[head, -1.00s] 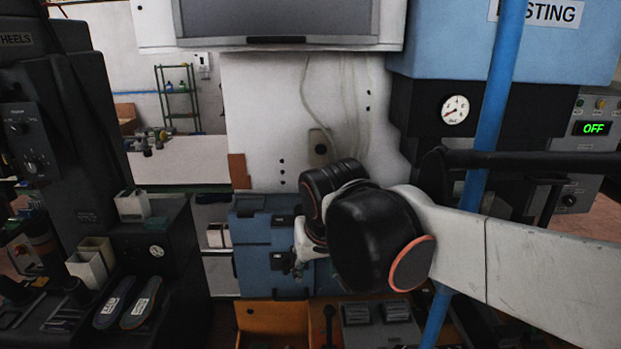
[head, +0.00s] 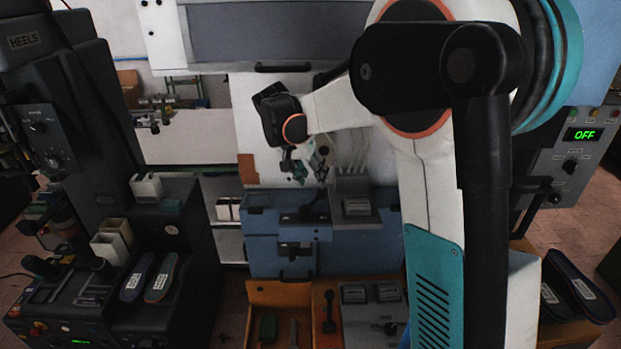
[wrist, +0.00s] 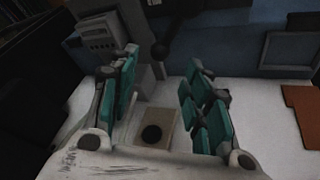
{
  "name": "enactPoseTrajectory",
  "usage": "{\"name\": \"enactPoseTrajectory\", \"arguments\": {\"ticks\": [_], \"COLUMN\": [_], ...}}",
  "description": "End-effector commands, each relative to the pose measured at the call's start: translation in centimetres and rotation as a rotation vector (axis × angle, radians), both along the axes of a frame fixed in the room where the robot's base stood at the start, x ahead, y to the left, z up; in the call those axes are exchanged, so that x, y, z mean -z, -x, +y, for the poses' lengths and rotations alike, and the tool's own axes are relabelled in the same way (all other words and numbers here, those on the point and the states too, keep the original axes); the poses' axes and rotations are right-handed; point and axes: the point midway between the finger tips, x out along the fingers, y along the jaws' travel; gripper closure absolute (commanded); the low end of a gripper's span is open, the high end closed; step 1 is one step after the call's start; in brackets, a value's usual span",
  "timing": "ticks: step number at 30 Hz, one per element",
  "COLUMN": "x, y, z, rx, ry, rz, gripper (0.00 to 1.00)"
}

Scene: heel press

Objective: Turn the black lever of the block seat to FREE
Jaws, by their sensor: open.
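A black lever (head: 317,203) stands on top of the blue cabinet, beside a small grey box, in the head view. In the wrist view a black lever with a round knob (wrist: 160,48) shows at the top, beyond the fingertips, and nothing touches it. I cannot read any FREE mark at it. A second black lever (head: 329,312) stands on the lower front panel; I cannot tell for sure which belongs to the block seat. My gripper (head: 307,168) is above the cabinet top, close to the white back panel. Its teal fingers (wrist: 162,98) are apart and empty.
The grey box (wrist: 100,35) is beside the lever. A beige plate with a black round centre (wrist: 155,128) lies behind the fingers on the white panel. An orange tray (head: 262,294) is below the blue cabinet (head: 350,245). Insoles (head: 150,280) lie at left.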

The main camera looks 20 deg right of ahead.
Motion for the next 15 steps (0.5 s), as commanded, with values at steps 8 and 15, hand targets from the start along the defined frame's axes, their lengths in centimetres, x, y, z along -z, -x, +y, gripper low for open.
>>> {"name": "enactPoseTrajectory", "arguments": {"ticks": [8,15], "x": [2.0,5.2], "y": [-0.5,-0.9], "z": [-1.1,-2.5], "rx": [0.014,0.012], "ry": [0.004,0.003], "rz": [0.002,0.001], "gripper": [0.56,0.56]}}
